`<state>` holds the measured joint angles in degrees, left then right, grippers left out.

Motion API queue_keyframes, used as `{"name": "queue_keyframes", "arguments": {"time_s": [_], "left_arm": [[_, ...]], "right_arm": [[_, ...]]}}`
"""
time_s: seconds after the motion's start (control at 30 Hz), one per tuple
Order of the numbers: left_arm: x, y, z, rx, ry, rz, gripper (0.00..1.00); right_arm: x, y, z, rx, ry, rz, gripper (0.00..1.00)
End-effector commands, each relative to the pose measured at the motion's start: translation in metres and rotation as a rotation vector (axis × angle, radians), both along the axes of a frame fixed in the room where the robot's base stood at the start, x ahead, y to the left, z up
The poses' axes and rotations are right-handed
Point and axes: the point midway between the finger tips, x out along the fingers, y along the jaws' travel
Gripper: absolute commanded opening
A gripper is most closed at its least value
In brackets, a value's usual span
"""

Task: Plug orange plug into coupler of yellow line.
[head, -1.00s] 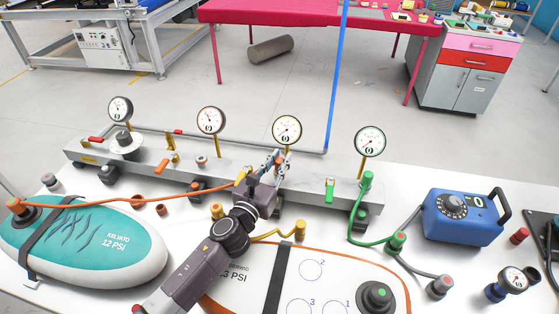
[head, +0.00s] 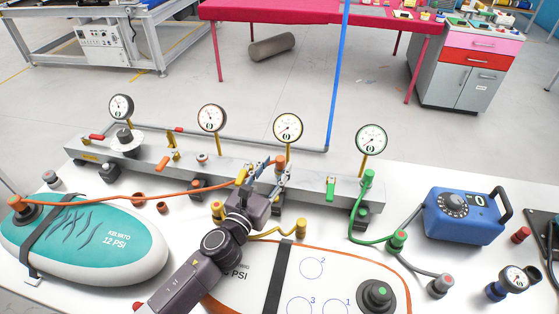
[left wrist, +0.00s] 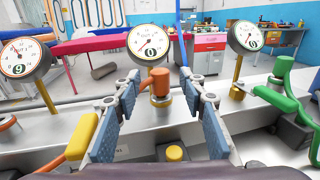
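The orange plug (head: 280,161) stands upright at the grey manifold, below the third gauge. My right gripper is not in view.
Gauges on posts (head: 288,127) rise behind the manifold (head: 330,183). A yellow lever (left wrist: 84,136) is close left of the fingers. A yellow hose (head: 275,233), a green hose (head: 368,241), the teal board (head: 115,240) and a blue pump box (head: 462,217) crowd the table.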

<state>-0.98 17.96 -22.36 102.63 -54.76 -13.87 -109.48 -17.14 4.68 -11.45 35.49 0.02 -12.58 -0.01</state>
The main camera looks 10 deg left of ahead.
Motion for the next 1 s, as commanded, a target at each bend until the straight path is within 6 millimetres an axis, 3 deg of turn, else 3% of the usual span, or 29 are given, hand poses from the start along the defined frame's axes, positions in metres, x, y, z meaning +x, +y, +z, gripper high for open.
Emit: {"name": "queue_keyframes", "arguments": {"time_s": [0.1, 0.3, 0.87, 1.0], "left_arm": [[-0.018, 0.004, -0.001, 0.001, 0.002, 0.001, 0.38], [-0.034, 0.007, 0.000, 0.000, 0.000, 0.000, 0.38], [-0.036, 0.008, 0.001, 0.000, 0.000, 0.001, 0.38], [-0.036, 0.008, 0.012, 0.000, 0.000, 0.001, 0.38]], "right_arm": [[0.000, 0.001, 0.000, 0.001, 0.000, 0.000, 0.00], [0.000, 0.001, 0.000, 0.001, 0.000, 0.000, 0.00], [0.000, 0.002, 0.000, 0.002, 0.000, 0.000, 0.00], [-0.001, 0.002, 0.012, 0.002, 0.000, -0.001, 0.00]]}}
